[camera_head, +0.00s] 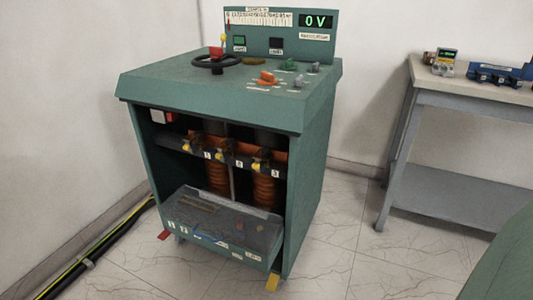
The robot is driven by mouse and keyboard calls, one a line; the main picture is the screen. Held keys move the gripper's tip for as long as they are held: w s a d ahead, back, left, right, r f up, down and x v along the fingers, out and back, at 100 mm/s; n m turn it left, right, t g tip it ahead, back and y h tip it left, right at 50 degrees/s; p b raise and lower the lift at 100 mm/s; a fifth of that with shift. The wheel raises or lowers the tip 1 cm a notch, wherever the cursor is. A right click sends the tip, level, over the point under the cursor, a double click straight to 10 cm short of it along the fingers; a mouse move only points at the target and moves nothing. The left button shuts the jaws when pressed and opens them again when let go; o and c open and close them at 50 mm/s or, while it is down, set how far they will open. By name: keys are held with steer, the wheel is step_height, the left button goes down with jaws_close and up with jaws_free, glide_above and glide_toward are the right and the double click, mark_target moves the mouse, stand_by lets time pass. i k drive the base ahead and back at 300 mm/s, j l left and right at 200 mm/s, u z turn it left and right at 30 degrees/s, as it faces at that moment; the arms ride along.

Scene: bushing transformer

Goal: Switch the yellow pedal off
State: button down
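The yellow pedal (273,283) sticks out at floor level under the front right corner of the green transformer cabinet (215,105). It looks like a small yellow block, tilted toward the floor; I cannot tell its switch position. A red pedal (164,235) sticks out low at the cabinet's left side. The display on the cabinet's upright panel reads 0 V (319,21). My gripper is not in view.
The cabinet's open front shows orange coils (265,188) and a lowered front panel (215,228). A grey table (470,99) with devices stands at the right. Cables (95,250) run along the left wall. The tiled floor between cabinet and table is clear. A green surface (508,265) fills the lower right corner.

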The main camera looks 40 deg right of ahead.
mark_target(272, 281)
steer(key=i+l+z, duration=0.1)
steer(key=z, duration=1)
